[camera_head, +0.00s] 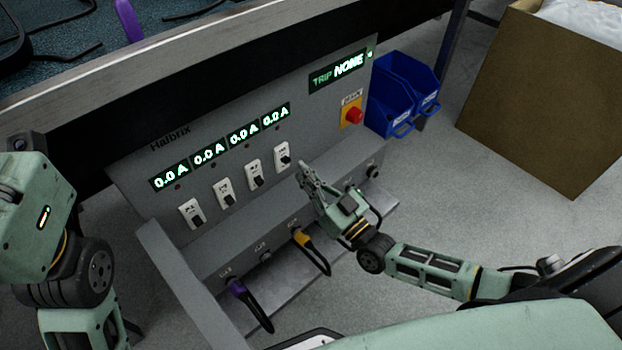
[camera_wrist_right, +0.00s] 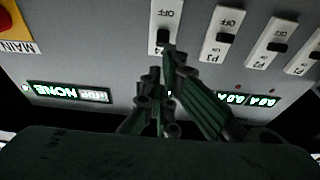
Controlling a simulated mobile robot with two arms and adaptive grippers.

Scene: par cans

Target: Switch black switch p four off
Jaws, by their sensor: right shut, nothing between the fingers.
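The black switch P4 (camera_head: 283,154) is the rightmost of the row of white-plated switches on the grey panel (camera_head: 205,138). In the right wrist view, which shows the panel upside down, the P4 plate (camera_wrist_right: 167,14) has its OFF mark at the top. My right gripper (camera_head: 302,169) is shut and empty, just right of and below P4. In the wrist view the fingertips (camera_wrist_right: 168,52) overlap the P4 label end; contact is unclear. My left arm shows at the left, but its gripper does not.
Switch P3 (camera_head: 254,174) is just left of P4, with more switches beyond. Lit displays sit above them. A red MAIN button (camera_head: 353,115) is on the right. Purple (camera_head: 238,289) and yellow (camera_head: 303,239) plugs sit in the ledge below. Blue bins (camera_head: 403,90) stand to the right.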

